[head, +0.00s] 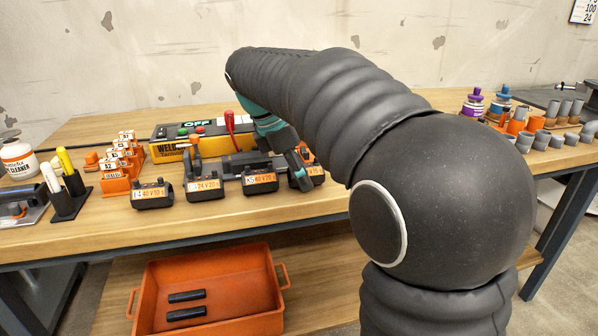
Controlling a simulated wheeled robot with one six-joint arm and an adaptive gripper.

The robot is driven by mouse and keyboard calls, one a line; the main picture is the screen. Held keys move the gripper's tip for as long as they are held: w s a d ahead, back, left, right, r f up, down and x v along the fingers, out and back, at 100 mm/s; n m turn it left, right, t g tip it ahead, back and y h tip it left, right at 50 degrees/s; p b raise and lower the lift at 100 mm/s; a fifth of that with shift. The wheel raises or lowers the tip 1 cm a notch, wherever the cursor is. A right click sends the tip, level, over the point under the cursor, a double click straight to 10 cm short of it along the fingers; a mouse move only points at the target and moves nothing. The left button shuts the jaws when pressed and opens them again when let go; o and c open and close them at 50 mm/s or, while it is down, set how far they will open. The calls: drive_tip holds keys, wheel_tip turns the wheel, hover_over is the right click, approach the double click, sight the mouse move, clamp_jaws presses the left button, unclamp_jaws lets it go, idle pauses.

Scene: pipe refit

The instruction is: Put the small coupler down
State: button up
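My gripper (299,178) points down at the right end of the row of black couplers, partly hidden behind my arm. One dark finger shows at the rightmost coupler (316,172), which has an orange label and is partly covered. I cannot tell whether the fingers are closed on it or whether it touches the table. Other black couplers with orange labels stand to its left: one marked 40 V (152,195), one marked 24 V (205,187) and one marked K5 (260,180). Which one is the small coupler is not clear.
A yellow-black welder box (180,150) stands behind the couplers. Orange numbered holders (122,160), a pen stand (68,200) and a cleaner tub (18,160) are at left. Grey pipe fittings (560,139) stand at right. An orange crate (215,273) below holds two black pieces. The front table strip is clear.

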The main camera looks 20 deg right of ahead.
drive_tip(key=shift+o, duration=0.9)
drive_tip(key=shift+r, duration=0.15)
drive_tip(key=p+v, duration=0.1)
drive_tip(key=v, duration=1.1)
drive_tip(key=shift+p, duration=0.35)
drive_tip(key=s+d+f+m+t+y, duration=0.2)
drive_tip(key=s+f+m, duration=0.7)
drive_tip(key=s+f, duration=0.1)
drive_tip(key=s+d+f+m+t+y, duration=0.2)
drive_tip(key=s+f+m+t, duration=0.1)
drive_tip(key=s+f+m, duration=0.6)
drive_tip(key=s+f, duration=0.1)
drive_tip(key=s, duration=0.3)
drive_tip(key=shift+d+f+t, duration=0.15)
drive_tip(key=shift+d+t, duration=0.05)
drive_tip(key=shift+t, duration=0.1)
